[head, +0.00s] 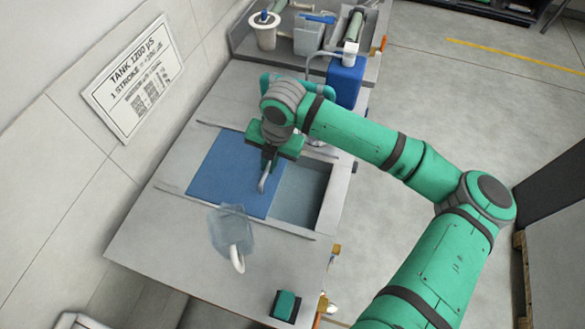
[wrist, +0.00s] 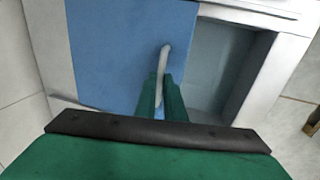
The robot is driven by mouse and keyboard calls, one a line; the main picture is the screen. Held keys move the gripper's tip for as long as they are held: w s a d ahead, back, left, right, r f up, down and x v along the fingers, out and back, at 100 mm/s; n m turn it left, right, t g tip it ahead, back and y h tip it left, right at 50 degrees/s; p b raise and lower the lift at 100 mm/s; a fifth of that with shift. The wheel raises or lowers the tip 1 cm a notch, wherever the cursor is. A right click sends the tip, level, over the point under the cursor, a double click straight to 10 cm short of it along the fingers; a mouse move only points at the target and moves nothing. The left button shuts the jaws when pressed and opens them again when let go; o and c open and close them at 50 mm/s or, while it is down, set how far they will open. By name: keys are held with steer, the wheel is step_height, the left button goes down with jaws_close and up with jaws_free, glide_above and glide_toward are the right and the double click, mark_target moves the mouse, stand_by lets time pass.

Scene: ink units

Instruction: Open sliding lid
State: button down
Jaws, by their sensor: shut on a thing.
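The blue sliding lid (head: 230,174) lies flat in its rails on the grey counter. It covers the left part of an opening. To its right the grey basin (head: 301,193) shows uncovered. A pale bar handle (head: 263,181) stands on the lid near its right edge. My gripper (head: 268,166) comes down from above and is shut on this handle. In the wrist view the two green fingers (wrist: 160,96) close around the handle (wrist: 163,62), with the blue lid (wrist: 125,50) to the left and the open basin (wrist: 218,68) to the right.
A clear jug (head: 229,229) with a pale handle stands on the counter in front of the lid. A green block on a dark base (head: 286,305) sits near the front edge. A blue container (head: 346,80) stands behind. A sign (head: 133,78) hangs on the wall.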

mark_target(260, 172)
steer(key=shift+w+a, duration=0.4)
steer(key=shift+a, duration=0.4)
steer(key=shift+w+a, duration=0.35)
steer(key=shift+a, duration=0.4)
steer(key=c, duration=1.8)
jaws_free()
steer(key=shift+c, duration=0.2)
steer(key=shift+r, duration=0.1)
step_height(260, 172, up, 10)
steer(key=d, duration=0.2)
steer(key=shift+s+r, duration=0.25)
steer(key=shift+s, duration=0.15)
